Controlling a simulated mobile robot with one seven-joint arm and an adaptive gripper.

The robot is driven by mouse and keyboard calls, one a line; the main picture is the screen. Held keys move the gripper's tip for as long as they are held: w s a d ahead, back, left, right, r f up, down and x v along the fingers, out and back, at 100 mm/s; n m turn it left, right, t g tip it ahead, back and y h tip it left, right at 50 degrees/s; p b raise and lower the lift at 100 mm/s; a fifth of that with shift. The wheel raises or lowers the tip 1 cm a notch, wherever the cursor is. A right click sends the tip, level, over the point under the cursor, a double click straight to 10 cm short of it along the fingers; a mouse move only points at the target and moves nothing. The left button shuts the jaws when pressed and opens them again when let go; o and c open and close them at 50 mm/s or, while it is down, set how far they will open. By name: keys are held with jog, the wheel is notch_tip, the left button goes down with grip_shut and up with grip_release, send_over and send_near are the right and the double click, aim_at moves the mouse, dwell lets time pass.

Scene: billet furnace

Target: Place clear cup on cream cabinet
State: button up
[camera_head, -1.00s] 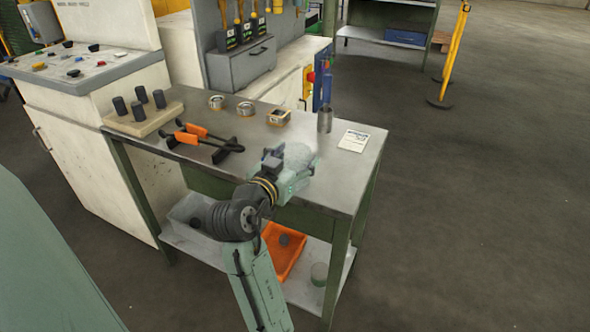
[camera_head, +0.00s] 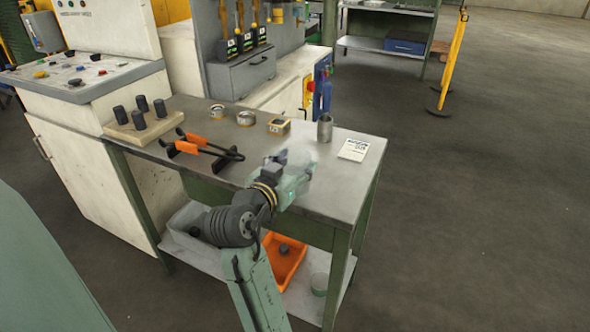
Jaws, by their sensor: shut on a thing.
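My gripper (camera_head: 290,172) is over the front right part of the metal workbench (camera_head: 335,190), seen from behind. It is shut on the clear cup (camera_head: 302,157), which shows only as a faint, hazy transparent shape at the fingers. The gripper hides much of the cup, and I cannot tell whether its base touches the bench top. A cream cabinet (camera_head: 75,165) with a sloped control panel stands at the left of the bench. Another cream cabinet (camera_head: 290,85) stands behind the bench.
On the bench are a block with dark cylinders (camera_head: 142,128), orange-handled tongs (camera_head: 200,145), several small rings, a metal cylinder (camera_head: 325,128) and a white card (camera_head: 354,149). An orange tray (camera_head: 287,262) lies on the lower shelf.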

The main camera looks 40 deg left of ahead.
jog(key=shift+s+r+b, duration=0.2)
jog(key=shift+s+r, duration=0.05)
jog(key=shift+r, duration=0.4)
jog(key=shift+s+r+b, duration=0.2)
jog(key=shift+s+r, duration=0.05)
jog(key=shift+r, duration=0.35)
jog(key=b+v, duration=0.2)
jog(key=v, duration=1.3)
jog(key=shift+d+f, duration=0.2)
jog(key=shift+f, duration=0.15)
jog(key=shift+s, duration=0.15)
